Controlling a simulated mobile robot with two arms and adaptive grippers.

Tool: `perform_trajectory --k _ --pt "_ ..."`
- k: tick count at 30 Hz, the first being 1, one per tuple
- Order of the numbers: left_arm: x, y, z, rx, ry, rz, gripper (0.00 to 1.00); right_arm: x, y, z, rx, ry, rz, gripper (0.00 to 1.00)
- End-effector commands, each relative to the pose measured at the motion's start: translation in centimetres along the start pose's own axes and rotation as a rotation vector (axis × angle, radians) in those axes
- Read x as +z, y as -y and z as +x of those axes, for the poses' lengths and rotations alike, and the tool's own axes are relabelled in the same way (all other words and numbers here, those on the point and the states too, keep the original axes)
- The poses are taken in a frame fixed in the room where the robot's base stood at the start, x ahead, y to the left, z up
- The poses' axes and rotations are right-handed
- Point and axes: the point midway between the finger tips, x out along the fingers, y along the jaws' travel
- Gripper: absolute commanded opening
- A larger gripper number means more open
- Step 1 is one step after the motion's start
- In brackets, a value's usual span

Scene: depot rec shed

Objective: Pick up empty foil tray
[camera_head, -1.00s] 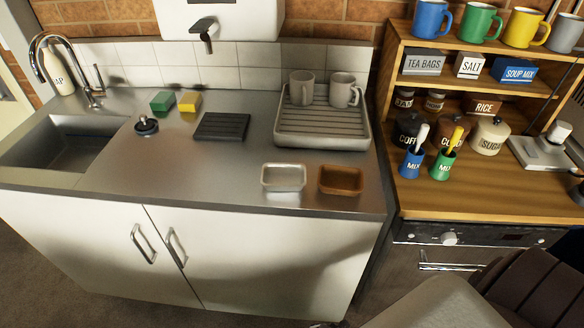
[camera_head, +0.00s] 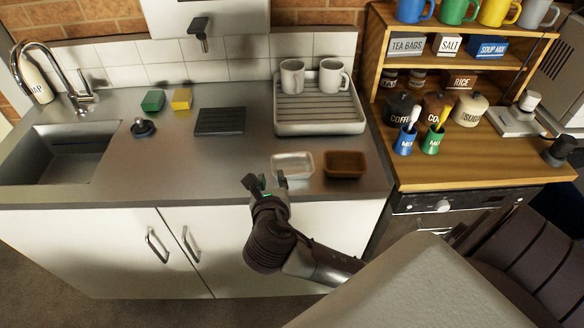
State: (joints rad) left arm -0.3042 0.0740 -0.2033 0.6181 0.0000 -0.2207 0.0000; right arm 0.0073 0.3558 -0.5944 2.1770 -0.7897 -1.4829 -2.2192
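The empty foil tray (camera_head: 293,164) is a small silvery rectangular tray near the front edge of the steel counter, and its inside looks bare. My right gripper (camera_head: 265,181) is at the counter's front edge, just in front of and left of the foil tray. Its two fingers are spread apart with nothing between them. The right fingertip overlaps the tray's near left corner in the picture; I cannot tell if it touches. My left gripper is not in view.
A brown tray (camera_head: 345,164) stands close to the right of the foil tray. Behind are a draining rack (camera_head: 318,112) with two mugs and a dark ridged mat (camera_head: 220,121). The sink (camera_head: 70,150) is at left. The counter left of the gripper is clear.

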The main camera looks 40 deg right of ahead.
Motion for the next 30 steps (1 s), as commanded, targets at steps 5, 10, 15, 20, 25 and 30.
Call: perform_trajectory --k 5,10,15,20,25,30 --pt "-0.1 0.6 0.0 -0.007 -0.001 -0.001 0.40 0.0 0.0 3.1 -0.002 0.000 0.000 0.32" --pt "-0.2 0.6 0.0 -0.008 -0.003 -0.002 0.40 0.0 0.1 4.2 -0.001 -0.001 0.002 0.32" --pt "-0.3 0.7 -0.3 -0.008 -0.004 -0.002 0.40 -0.1 0.2 6.4 -0.002 -0.002 0.001 0.32" --pt "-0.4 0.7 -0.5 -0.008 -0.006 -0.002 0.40 -0.2 0.1 8.6 0.000 -0.001 0.002 0.32" --pt "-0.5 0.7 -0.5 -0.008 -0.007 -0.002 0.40 -0.3 0.1 9.3 0.002 -0.002 0.003 0.32" --pt "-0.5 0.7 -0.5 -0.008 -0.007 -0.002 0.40 -0.3 0.1 9.2 0.002 -0.002 0.003 0.29"
